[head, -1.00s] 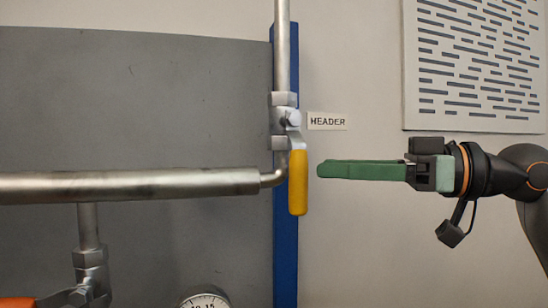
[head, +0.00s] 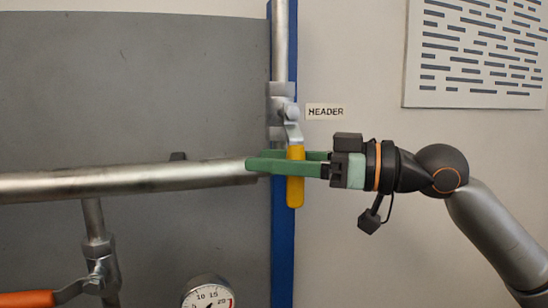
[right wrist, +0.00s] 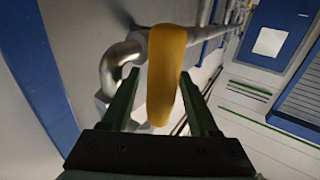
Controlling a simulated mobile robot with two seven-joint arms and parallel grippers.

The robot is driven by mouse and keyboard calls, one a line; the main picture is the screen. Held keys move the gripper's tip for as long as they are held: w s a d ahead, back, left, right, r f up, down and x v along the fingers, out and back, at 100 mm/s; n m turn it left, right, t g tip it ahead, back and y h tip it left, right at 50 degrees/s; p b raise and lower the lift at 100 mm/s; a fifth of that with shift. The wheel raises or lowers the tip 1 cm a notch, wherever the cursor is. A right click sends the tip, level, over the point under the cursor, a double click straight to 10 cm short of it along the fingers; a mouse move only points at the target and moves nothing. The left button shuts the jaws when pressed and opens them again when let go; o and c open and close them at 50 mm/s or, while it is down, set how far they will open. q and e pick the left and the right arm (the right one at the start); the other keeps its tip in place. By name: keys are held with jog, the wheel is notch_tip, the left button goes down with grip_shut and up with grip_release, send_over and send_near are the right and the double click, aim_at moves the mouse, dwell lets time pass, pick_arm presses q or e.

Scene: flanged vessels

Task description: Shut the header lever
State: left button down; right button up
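The header lever (head: 295,185) has a yellow grip and hangs straight down, in line with its vertical pipe, below the grey valve body (head: 283,108). A HEADER label (head: 325,111) is on the wall to its right. My right gripper (head: 275,160) reaches in from the right, its green fingers on either side of the yellow grip. In the right wrist view the lever (right wrist: 166,75) stands between the two open fingers (right wrist: 157,95), with a gap visible on both sides. My left gripper is not in view.
A horizontal pipe (head: 120,180) runs left from near the lever. A second valve with an orange lever (head: 45,293) and a gauge (head: 208,295) sit lower left. A blue post (head: 283,250) stands behind the lever. The wall at right is bare below the notice (head: 477,55).

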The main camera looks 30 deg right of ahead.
grip_shut()
dwell(1.2)
